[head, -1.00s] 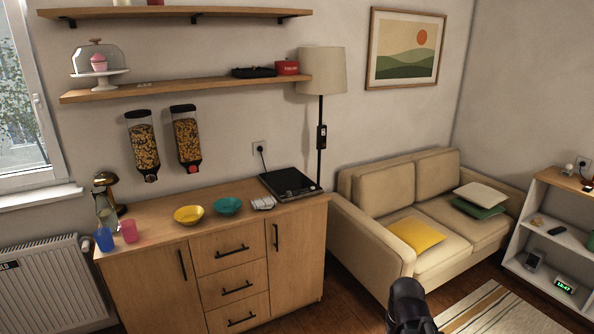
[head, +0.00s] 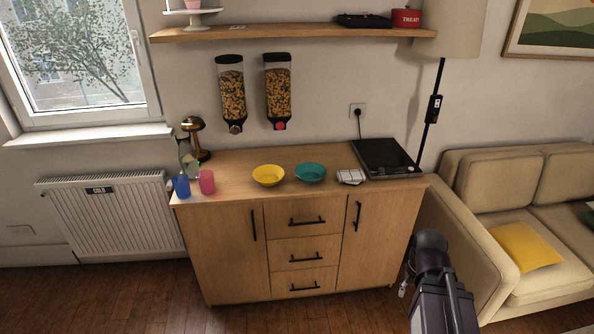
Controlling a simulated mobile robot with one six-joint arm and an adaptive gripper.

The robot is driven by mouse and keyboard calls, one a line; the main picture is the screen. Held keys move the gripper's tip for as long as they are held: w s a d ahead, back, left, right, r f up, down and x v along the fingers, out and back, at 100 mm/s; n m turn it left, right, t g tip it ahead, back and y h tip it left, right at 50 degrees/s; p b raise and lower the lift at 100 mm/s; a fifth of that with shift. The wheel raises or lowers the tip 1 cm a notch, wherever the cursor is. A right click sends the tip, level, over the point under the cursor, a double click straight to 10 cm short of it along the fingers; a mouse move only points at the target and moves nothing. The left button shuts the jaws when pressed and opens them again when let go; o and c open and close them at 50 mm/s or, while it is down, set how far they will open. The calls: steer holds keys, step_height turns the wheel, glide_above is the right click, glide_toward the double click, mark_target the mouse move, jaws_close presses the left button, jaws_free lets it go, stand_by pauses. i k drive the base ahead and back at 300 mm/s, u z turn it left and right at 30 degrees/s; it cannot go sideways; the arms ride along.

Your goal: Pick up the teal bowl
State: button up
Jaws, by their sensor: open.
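The teal bowl (head: 310,173) sits upright on the wooden sideboard top (head: 235,160), a little right of its middle. A yellow bowl (head: 268,175) stands close to its left. A folded grey-white cloth (head: 350,177) lies to its right. My arm shows at the lower right, in front of the sideboard and well short of the bowl. My gripper (head: 402,290) shows only as a small part beside the arm, at the right cabinet door, low and to the right of the bowl. It is open and touches nothing that I can see.
A black hotplate (head: 386,158) is at the right end of the top. A blue cup (head: 181,185), a pink cup (head: 206,182) and a brass lamp (head: 194,138) are at the left. Two cereal dispensers (head: 231,95) hang above. A sofa (head: 510,200) stands right; floor is free at front left.

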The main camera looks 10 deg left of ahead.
mark_target(309, 173)
steer(key=u, duration=0.4)
steer(key=i, duration=1)
steer(key=u, duration=0.3)
